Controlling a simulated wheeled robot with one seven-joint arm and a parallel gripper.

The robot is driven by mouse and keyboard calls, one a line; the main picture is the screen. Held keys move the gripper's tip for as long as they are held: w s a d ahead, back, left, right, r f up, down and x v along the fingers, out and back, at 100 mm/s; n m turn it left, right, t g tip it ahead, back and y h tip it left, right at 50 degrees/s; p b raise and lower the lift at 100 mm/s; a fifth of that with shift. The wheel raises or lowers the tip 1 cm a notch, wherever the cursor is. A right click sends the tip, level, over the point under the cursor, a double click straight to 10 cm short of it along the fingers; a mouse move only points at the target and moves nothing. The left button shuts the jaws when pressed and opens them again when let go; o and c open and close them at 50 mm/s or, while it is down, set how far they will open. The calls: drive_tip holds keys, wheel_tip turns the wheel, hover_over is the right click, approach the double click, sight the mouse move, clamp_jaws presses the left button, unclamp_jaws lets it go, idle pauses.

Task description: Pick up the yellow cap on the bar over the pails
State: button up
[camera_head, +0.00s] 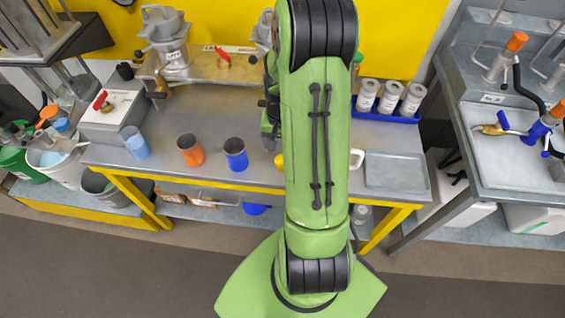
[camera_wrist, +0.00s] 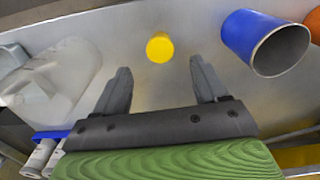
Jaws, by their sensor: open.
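A small round yellow piece (camera_wrist: 159,47) lies or stands on the metal bench top in the wrist view, a little beyond my fingertips. It also shows partly behind my arm in the head view (camera_head: 279,161). My gripper (camera_wrist: 157,70) is open with nothing between its fingers. The yellow piece is ahead of the gap and apart from both fingers. The pails, one green (camera_head: 14,162) and one white (camera_head: 62,166), stand at the far left of the head view. I cannot make out a yellow cap on a bar above them.
A blue cup (camera_wrist: 242,36) stands right of the yellow piece in the wrist view, near an orange cup (camera_head: 190,151). A clear jug (camera_wrist: 70,75) is on the left. White cans stand in a blue tray (camera_head: 385,114). A grey tray (camera_head: 395,172) lies at the bench's right.

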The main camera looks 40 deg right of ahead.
sight(281, 159)
wheel_tip(281, 159, down, 8)
drive_tip(key=shift+f+b, duration=0.15)
drive_tip(key=shift+b, duration=0.7)
drive_tip(key=shift+c, duration=0.4)
drive_tip(key=c, duration=1)
drive_tip(key=shift+r, duration=0.2)
drive_tip(key=shift+c, duration=0.2)
wheel_tip(281, 159, up, 10)
drive_tip(key=p, duration=0.2)
drive_tip(key=shift+p, duration=0.3)
drive_tip(key=shift+f, duration=0.1)
